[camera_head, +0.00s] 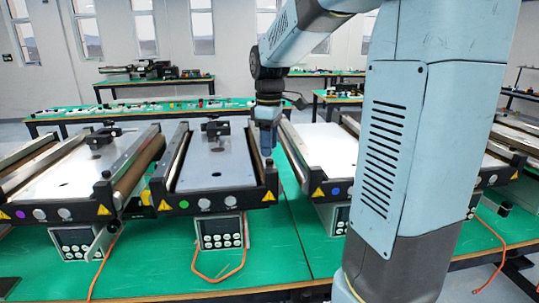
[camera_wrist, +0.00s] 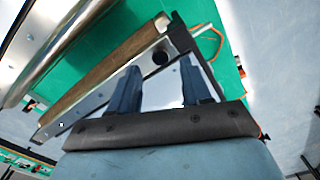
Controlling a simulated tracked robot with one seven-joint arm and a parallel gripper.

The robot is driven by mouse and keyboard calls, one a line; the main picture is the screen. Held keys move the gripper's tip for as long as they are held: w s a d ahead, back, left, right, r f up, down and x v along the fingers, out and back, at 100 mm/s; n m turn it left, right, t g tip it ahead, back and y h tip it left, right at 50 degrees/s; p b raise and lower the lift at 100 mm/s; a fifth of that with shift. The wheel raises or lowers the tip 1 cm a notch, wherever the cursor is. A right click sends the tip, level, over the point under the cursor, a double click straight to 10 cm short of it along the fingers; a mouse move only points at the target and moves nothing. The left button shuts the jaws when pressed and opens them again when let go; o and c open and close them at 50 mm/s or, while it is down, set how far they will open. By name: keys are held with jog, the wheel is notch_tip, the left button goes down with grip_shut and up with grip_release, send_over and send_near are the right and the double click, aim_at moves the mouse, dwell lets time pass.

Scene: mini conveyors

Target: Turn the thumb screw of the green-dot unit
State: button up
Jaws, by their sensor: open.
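The green-dot unit is the mini conveyor (camera_head: 215,168) left of centre in the head view, with a green dot (camera_head: 184,204) on its dark front end plate. A small dark knob, which looks like its thumb screw (camera_head: 269,163), stands at the right front corner, partly hidden by my gripper. My gripper (camera_head: 266,151) points down just above that corner. In the wrist view its two blue fingers (camera_wrist: 160,82) are apart with nothing between the tips. A round black knob (camera_wrist: 160,57) shows beyond the gap; I cannot tell whether the fingers touch it.
A purple-dot conveyor (camera_head: 75,185) stands to the left and a blue-dot conveyor (camera_head: 325,150) to the right, close beside. Control boxes (camera_head: 221,232) and orange cables (camera_head: 222,280) lie in front on the green table (camera_head: 150,275). My arm hides part of the right side.

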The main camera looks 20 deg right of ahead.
aim_at(269, 160)
jog(key=shift+f, duration=1.75)
grip_shut()
